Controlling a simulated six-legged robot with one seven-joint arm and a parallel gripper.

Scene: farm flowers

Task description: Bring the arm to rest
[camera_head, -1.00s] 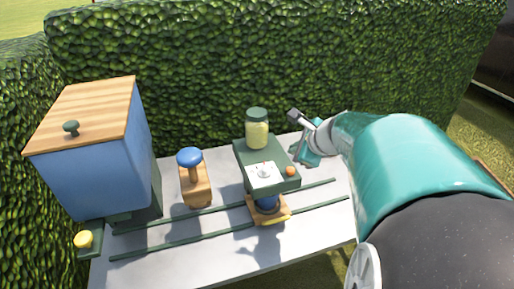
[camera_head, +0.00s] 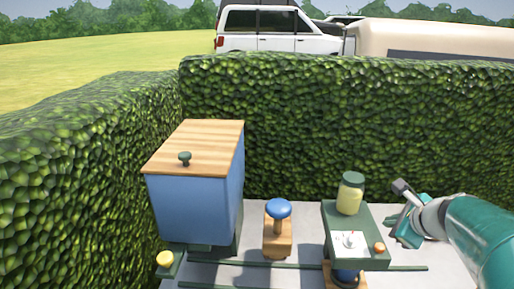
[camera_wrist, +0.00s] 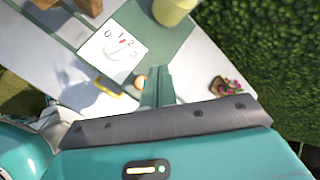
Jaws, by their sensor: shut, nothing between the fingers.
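My gripper (camera_head: 402,226) is at the right of the head view, beside the green stand that holds a jar and a dial. My teal arm reaches in from the right edge. In the wrist view the two green fingers (camera_wrist: 157,88) are together, with nothing between them. The dial plate (camera_wrist: 112,47) with numbers and a pointer lies beyond the fingertips, near an orange knob (camera_wrist: 140,82). In the head view the dial plate (camera_head: 343,249) and orange knob (camera_head: 379,247) sit on the green stand (camera_head: 333,218).
A blue box (camera_head: 195,205) with a wooden lid stands at the left, a yellow knob (camera_head: 165,259) by its foot. A hedge (camera_head: 330,120) closes the back. A small flower box (camera_wrist: 227,88) shows in the wrist view.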

